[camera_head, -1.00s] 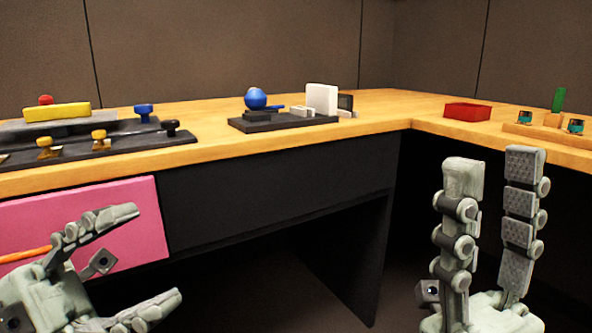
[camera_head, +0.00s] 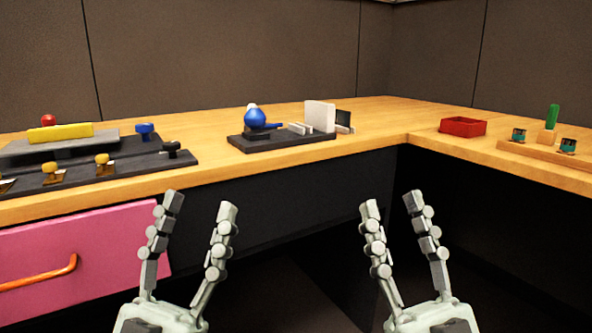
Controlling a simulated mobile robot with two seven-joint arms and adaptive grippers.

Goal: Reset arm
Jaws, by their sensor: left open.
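The trackball panel (camera_head: 240,144) is a dark base on the desk, with a blue ball (camera_head: 255,118) and a white upright plate (camera_head: 319,117).
The wooden desktop (camera_head: 385,113) turns a corner to the right. A black panel with knobs (camera_head: 130,165) is at left, above the pink drawer (camera_head: 110,235) with its orange handle (camera_head: 72,262). A red tray (camera_head: 463,126) and a wooden block with a green peg (camera_head: 551,117) are at right.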

